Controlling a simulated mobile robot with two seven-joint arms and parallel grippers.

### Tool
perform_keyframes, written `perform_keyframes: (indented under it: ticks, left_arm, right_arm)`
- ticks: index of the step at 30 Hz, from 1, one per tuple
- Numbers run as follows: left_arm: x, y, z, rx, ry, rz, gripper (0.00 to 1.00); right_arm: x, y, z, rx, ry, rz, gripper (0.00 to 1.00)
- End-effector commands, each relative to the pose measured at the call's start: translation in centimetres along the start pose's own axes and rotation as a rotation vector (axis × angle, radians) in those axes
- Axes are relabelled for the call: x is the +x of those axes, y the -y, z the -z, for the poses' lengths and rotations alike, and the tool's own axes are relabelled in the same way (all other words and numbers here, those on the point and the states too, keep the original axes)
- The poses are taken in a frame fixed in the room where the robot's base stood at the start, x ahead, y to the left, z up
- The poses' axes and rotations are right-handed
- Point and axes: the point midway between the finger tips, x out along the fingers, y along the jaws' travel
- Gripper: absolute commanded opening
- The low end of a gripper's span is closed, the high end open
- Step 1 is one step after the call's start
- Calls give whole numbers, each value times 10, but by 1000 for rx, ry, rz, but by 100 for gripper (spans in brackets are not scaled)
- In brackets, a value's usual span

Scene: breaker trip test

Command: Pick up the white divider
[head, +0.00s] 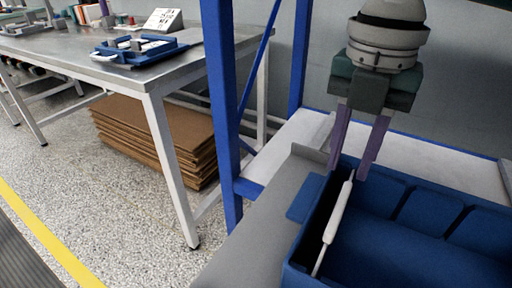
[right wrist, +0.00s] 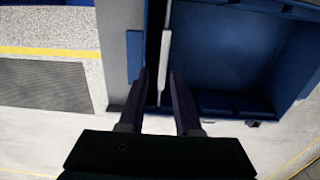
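The white divider (head: 338,212) is a thin panel seen nearly edge-on. It stands inside the blue bin (head: 412,178), near the bin's left wall. My right gripper (head: 346,172) is above the bin, pointing down, with its two purple fingers apart at the divider's far end. In the right wrist view the divider (right wrist: 165,50) lines up with the gap between the open fingers (right wrist: 158,78). I cannot tell whether either finger touches it. The divider's lower part is hidden in the bin. My left gripper is out of view.
The bin sits on a grey surface (head: 262,232) beside a blue rack post (head: 222,100). A metal workbench (head: 60,45) with a blue tray (head: 140,52) stands at the left, above stacked cardboard (head: 165,135). The floor in front is clear.

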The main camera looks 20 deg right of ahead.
Motion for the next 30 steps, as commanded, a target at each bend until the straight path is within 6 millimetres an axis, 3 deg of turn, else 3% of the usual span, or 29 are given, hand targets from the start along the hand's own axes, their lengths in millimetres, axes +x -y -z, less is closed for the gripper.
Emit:
perform_keyframes:
  ticks: [9, 16, 22, 30]
  left_arm:
    - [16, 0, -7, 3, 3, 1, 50]
    - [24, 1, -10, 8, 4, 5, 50]
    - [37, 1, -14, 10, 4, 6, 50]
    - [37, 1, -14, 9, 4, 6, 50]
  right_arm:
    - [41, 1, 0, -3, -2, 4, 32]
    - [63, 3, 2, -3, 0, 4, 32]
    - [95, 5, 6, -3, 0, 3, 32]
    - [99, 4, 5, -3, 2, 2, 32]
